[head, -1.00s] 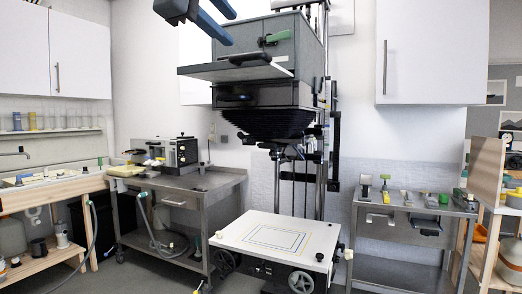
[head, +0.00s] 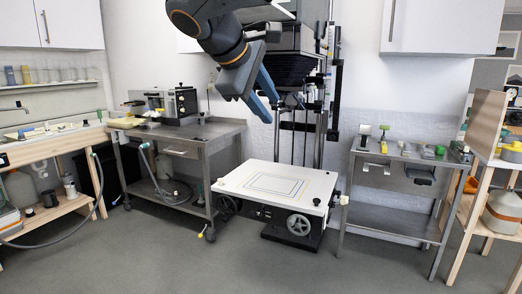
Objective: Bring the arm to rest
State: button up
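My gripper (head: 271,110) hangs from the top centre of the head view. Its two blue fingers point down and to the right, with a gap between them, and nothing shows in the gap. The column enlarger stands behind it. Its dark head and bellows (head: 297,68) are partly hidden by my arm. The white enlarger baseboard (head: 240,187), with coloured frame lines on it, is below the fingertips and apart from them.
A steel table (head: 215,134) with a boxy device (head: 172,102) stands left of the enlarger. A steel cart (head: 388,216) with small tools stands to the right. A wooden sink bench (head: 50,149) is at far left. The grey floor (head: 200,270) in front is clear.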

jog(key=s+d+f+m+g, duration=0.25)
jog(key=d+f, duration=0.35)
jog(key=f, duration=0.5)
jog(key=s+d+f+m+g+y, duration=0.2)
jog(key=s+d+f+m, duration=0.3)
jog(key=s+f, duration=0.4)
jog(key=s+d+f+m+g+y, duration=0.3)
jog(key=s+d+f+m, duration=0.2)
jog(key=f, duration=1.2)
jog(key=s+d, duration=0.2)
jog(key=s, duration=0.2)
jog(key=shift+s+g, duration=0.2)
jog(key=shift+g, duration=0.15)
